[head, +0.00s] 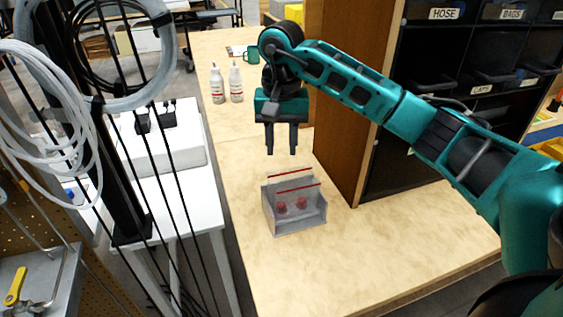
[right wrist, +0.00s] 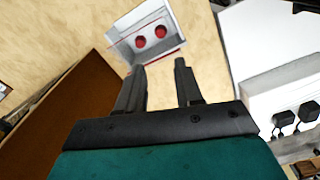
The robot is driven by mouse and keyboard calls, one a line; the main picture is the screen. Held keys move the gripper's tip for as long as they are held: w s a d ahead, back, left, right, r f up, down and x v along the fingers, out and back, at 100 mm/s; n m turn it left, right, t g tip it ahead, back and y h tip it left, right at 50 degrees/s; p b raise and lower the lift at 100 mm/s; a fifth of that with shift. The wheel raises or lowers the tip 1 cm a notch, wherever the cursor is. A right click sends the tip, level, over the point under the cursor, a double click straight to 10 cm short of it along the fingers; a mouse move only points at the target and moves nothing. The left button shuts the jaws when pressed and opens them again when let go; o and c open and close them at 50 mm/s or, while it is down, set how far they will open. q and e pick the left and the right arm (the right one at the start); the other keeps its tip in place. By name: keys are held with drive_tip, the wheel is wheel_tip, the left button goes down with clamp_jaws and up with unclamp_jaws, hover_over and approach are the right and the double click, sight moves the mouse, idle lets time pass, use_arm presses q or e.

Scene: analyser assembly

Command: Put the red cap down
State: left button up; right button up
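Two red caps sit in a small grey open-front bin (head: 290,222) on the wooden table. One is the left cap (head: 282,208), the other the right cap (head: 301,203). In the right wrist view the caps (right wrist: 140,42) (right wrist: 160,31) lie side by side in the bin, beyond my fingertips. My right gripper (head: 281,152) hangs fingers down above the table, behind and above the bin. Its two fingers are apart with nothing between them, and it touches neither cap. My left gripper is in neither view.
A brown wooden panel (head: 340,120) and a black shelf unit with labelled bins stand close on the right. Two white bottles (head: 236,83) and a green mug (head: 252,54) stand farther back. The table in front of the bin is clear.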

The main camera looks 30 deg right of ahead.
wheel_tip(320, 180, up, 4)
drive_tip(key=shift+f, duration=0.2)
idle(0.5)
